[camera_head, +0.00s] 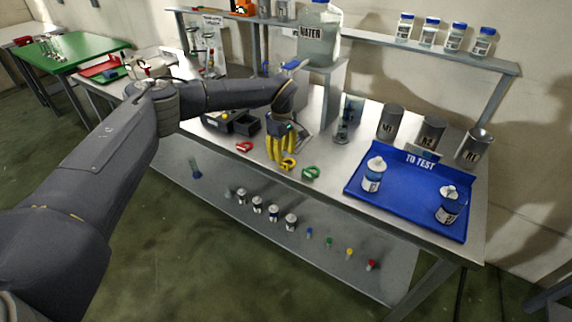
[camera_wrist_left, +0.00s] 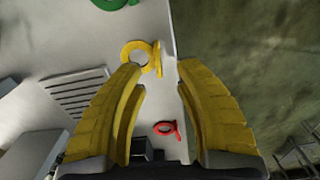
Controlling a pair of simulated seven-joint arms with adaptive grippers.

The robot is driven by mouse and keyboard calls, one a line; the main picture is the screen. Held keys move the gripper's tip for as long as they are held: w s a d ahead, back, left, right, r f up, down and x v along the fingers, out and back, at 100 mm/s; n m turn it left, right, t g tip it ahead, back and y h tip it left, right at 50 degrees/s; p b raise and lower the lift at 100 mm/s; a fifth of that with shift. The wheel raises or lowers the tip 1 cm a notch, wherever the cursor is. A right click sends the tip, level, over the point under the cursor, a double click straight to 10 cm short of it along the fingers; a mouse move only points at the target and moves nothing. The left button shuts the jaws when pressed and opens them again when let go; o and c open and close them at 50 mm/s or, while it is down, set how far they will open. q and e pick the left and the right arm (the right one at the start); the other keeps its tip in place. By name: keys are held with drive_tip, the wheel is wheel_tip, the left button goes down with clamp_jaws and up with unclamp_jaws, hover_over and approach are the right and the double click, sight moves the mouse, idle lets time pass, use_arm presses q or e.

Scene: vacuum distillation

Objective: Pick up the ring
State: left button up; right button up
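Three small rings with tabs lie on the grey metal table: a red ring (camera_head: 240,148), a yellow ring (camera_head: 288,165) and a green ring (camera_head: 306,173). My left gripper (camera_head: 282,156) has yellow fingers and points down, close to the yellow ring. In the left wrist view the fingers (camera_wrist_left: 160,68) are spread with nothing between them. The yellow ring (camera_wrist_left: 138,43) shows just past their tips, near the table edge. The red ring (camera_wrist_left: 163,133) shows between the fingers, farther back. The green ring (camera_wrist_left: 115,4) is partly cut off at the top. My right gripper is not in view.
A blue tray (camera_head: 400,213) marked "TO TEST" holds two bottles on the right. Several grey cylinders (camera_head: 391,123) stand behind it. A lower shelf (camera_head: 215,198) holds small items.

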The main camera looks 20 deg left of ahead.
sight(283, 164)
use_arm(q)
drive_tip(key=shift+w+d+f, duration=0.1)
drive_tip(key=shift+f, duration=2.55)
drive_tip(key=shift+c, duration=0.2)
clamp_jaws()
